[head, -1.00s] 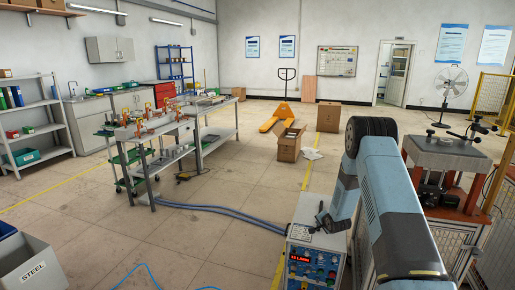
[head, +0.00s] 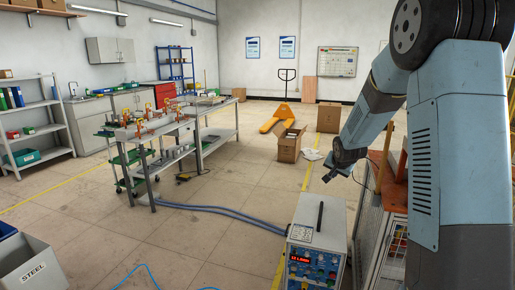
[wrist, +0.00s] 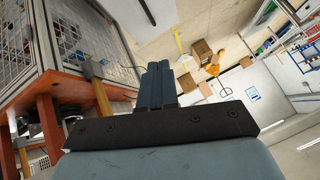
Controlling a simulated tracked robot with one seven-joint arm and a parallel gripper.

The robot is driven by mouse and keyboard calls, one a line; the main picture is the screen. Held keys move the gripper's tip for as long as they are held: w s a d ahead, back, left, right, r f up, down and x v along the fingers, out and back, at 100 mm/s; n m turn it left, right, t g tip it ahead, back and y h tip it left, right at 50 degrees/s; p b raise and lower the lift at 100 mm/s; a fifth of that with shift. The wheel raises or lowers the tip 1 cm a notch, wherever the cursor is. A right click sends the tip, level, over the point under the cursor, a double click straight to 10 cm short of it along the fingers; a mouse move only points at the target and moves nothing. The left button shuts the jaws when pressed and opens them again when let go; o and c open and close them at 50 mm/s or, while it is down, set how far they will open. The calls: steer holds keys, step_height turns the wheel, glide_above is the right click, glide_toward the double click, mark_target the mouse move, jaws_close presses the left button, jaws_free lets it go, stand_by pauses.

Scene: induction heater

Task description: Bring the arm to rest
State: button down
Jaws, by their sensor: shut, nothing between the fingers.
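My arm fills the right side of the head view, its upper part raised high. My gripper (head: 332,177) hangs at the end of the forearm, above and behind the induction heater box (head: 318,245), in free air. In the wrist view my gripper (wrist: 158,72) shows with its two fingers side by side and closed, with nothing between them. The heater box has a red display, coloured buttons and a dark handle on top.
An orange-topped bench with a mesh cage (head: 368,235) stands right, close behind my arm; its frame (wrist: 88,70) is near the gripper in the wrist view. A steel workbench (head: 220,135) stands left. Blue hoses (head: 225,211) cross the floor. An open cardboard box (head: 289,148) lies beyond.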

steer(key=s+a+r+n+g, duration=0.1)
steer(key=s+r, duration=0.6)
steer(key=s, duration=0.2)
steer(key=s+a+r+n, duration=0.1)
steer(key=s+r+n, duration=0.1)
steer(key=s+r, duration=0.6)
steer(key=s+a+r+n+g, duration=0.1)
steer(key=s+a+n, duration=0.2)
steer(key=s, duration=2.3)
steer(key=shift+s+a+n+g+y, duration=0.15)
steer(key=shift+s+n+g+y, duration=0.15)
steer(key=shift+g+y, duration=0.1)
steer(key=shift+w+r, duration=0.1)
steer(key=shift+w, duration=0.05)
stand_by(1.3)
